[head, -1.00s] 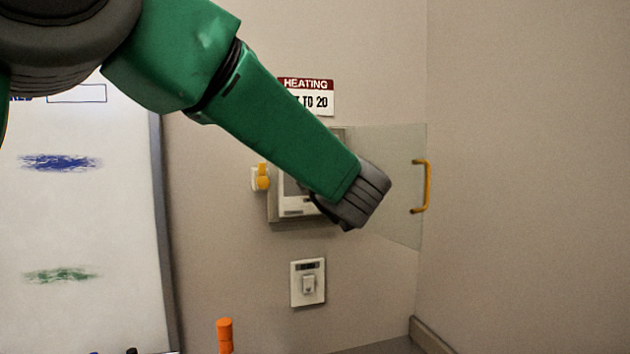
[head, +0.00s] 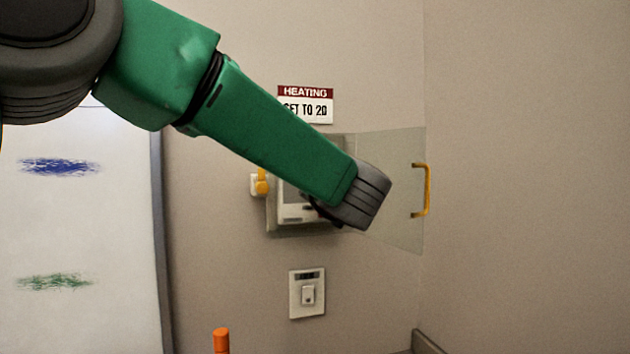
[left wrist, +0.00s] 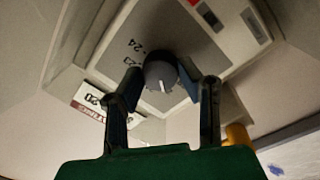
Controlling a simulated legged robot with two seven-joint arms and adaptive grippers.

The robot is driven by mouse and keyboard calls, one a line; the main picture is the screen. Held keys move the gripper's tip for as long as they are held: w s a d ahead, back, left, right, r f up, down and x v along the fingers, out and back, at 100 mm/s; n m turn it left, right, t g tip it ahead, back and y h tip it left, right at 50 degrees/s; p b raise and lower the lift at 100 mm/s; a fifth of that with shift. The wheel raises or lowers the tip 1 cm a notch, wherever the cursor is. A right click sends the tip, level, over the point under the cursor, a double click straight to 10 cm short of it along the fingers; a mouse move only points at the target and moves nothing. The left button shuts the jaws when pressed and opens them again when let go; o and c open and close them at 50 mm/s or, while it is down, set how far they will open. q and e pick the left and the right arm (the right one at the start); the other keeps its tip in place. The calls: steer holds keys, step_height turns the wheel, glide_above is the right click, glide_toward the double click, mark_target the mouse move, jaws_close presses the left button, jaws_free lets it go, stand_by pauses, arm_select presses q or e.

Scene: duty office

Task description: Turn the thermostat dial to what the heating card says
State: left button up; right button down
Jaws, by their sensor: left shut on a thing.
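The heating card (head: 305,104) on the wall reads "HEATING SET TO 20"; it also shows upside down in the left wrist view (left wrist: 92,104). Below it, the thermostat (head: 296,214) is mostly hidden behind my left arm in the head view. In the left wrist view, the round dark grey dial (left wrist: 159,71) has a white pointer mark facing the lower edge of the picture. The numbers 23 and 24 show beside it. My left gripper (left wrist: 165,80) has a finger on each side of the dial and is shut on it. My right gripper is out of view.
A clear cover (head: 390,205) with a yellow handle (head: 427,190) stands open to the right of the thermostat. A yellow catch (head: 261,184) is at its left. A wall switch (head: 307,293) sits below. A whiteboard (head: 75,225) stands at left.

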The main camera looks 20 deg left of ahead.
arm_select(q)
steer(key=o, duration=1.2)
steer(key=shift+c, duration=0.2)
steer(key=v, duration=1.2)
steer(key=shift+d, duration=0.2)
steer(key=shift+w+f, duration=0.15)
